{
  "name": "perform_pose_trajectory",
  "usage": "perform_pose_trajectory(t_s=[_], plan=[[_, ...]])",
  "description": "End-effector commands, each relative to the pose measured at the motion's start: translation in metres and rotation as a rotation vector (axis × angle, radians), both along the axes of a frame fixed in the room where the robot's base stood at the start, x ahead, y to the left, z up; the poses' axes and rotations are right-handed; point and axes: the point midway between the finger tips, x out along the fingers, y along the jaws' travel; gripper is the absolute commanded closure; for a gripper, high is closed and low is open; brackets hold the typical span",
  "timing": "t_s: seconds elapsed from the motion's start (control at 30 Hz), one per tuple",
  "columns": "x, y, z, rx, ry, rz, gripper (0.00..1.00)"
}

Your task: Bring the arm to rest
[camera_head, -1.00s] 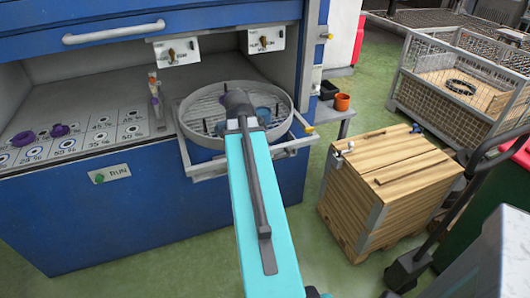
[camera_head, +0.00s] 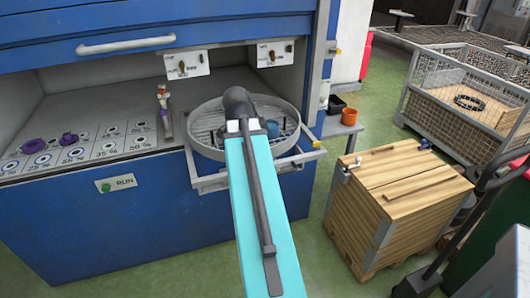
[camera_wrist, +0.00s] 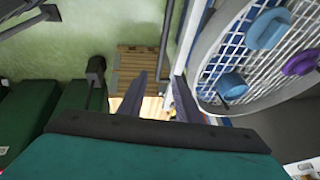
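My turquoise arm reaches forward in the head view, its dark joint in front of the round mesh basket (camera_head: 204,150). My gripper is hidden behind the arm there. In the wrist view my gripper (camera_wrist: 162,98) shows two dark fingers spread apart, with nothing seen between them. The basket's mesh (camera_wrist: 228,62) is to the right of the fingers in that view, apart from them. It holds blue round pieces (camera_wrist: 268,29) and a purple one (camera_wrist: 302,60).
The blue cabinet (camera_head: 125,225) has a worktop with purple rings (camera_head: 69,138) on marked spots. A wooden crate (camera_head: 400,190) stands to the right, with a wire cage (camera_head: 460,110) behind it. An orange pot (camera_head: 349,117) sits on a small shelf. Green floor lies between.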

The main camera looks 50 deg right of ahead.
Motion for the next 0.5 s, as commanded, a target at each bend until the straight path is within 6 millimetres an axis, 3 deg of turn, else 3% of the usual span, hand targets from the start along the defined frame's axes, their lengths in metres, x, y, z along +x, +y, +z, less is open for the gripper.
perform_pose_trajectory(t_s=[0.37,0.5], plan=[[0.001,0.001,0.0,-0.001,0.0,0.001,0.69],[0.011,0.009,-0.01,0.012,0.016,0.057,0.69]])
